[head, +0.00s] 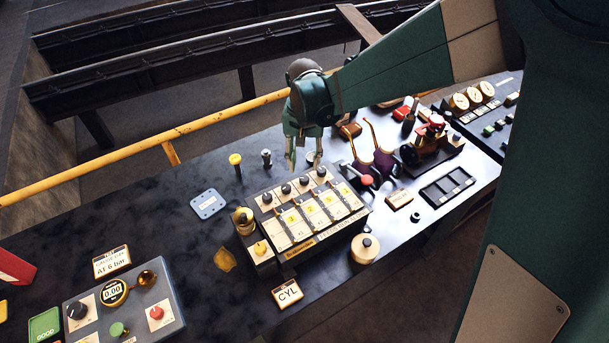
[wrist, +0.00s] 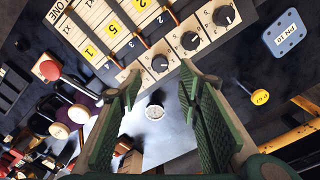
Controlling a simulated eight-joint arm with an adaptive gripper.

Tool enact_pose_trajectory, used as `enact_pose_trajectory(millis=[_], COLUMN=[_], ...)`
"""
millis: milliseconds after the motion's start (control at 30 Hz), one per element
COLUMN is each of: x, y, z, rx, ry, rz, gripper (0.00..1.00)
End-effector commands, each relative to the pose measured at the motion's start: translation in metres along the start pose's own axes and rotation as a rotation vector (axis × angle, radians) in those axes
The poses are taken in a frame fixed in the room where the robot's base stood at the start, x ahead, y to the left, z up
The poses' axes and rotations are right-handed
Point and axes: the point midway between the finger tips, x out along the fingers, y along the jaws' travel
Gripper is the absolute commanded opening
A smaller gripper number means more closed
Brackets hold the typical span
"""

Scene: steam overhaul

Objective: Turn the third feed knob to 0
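The feed panel (head: 315,222) has a row of black knobs along its back edge. The third feed knob, counting from the left in the head view (head: 304,180), seems to be the one between my fingertips in the wrist view (wrist: 160,63). It has a pale pointer mark, but its scale is too small to read. My gripper (head: 302,164) points down above and just behind the knob row. Its fingers (wrist: 158,80) are open and empty, apart from the knob. The fourth knob appears hidden behind a finger in the wrist view.
A yellow-topped post (head: 235,161) and a black post (head: 266,157) stand left of my gripper. A red-knobbed lever (head: 367,180) and purple oil cans (head: 384,160) stand to its right. A round white-faced item (wrist: 154,112) lies behind the knobs.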

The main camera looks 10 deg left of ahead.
Motion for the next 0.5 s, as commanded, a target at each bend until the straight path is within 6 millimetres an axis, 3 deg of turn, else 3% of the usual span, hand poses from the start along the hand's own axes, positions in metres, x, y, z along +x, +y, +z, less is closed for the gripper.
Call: enact_pose_trajectory(millis=[267,500], x=[0.003,0.018], y=[0.0,0.0], z=[0.0,0.0], rx=[0.0,0.0], ry=[0.0,0.0], rz=[0.0,0.0], gripper=[0.35,0.35])
